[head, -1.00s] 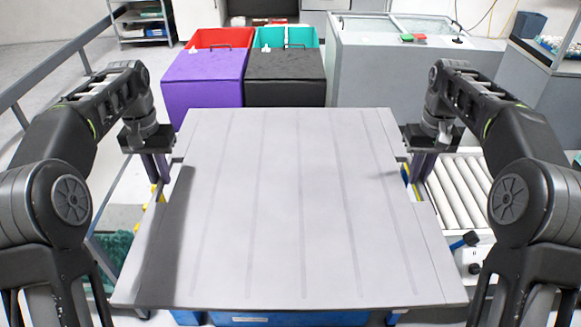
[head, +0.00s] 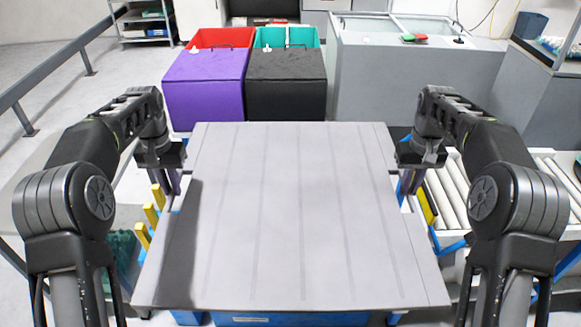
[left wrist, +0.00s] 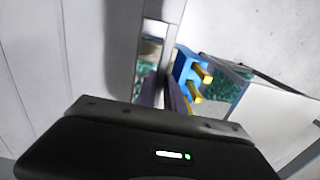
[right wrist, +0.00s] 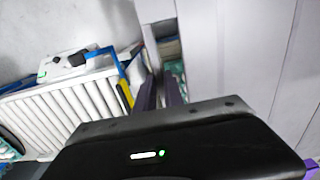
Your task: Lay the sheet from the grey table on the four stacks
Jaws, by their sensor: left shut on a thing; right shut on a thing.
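The sheet (head: 290,220) is a wide, pale grey board with lengthwise ribs, held about level in front of me. It also shows in the left wrist view (left wrist: 85,50) and the right wrist view (right wrist: 235,50). My left gripper (head: 172,182) is shut on its left edge and my right gripper (head: 408,182) is shut on its right edge. The sheet hides most of what is under it. Small green and brown patches show through gaps by its edges in both wrist views; I cannot tell the four stacks apart or whether the sheet touches them.
A blue frame (head: 270,319) shows under the sheet's near edge. Yellow posts (head: 151,215) stand close to its left side. A roller conveyor (head: 455,190) lies to the right. A purple box (head: 203,88) and a black box (head: 286,85) stand beyond the far edge.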

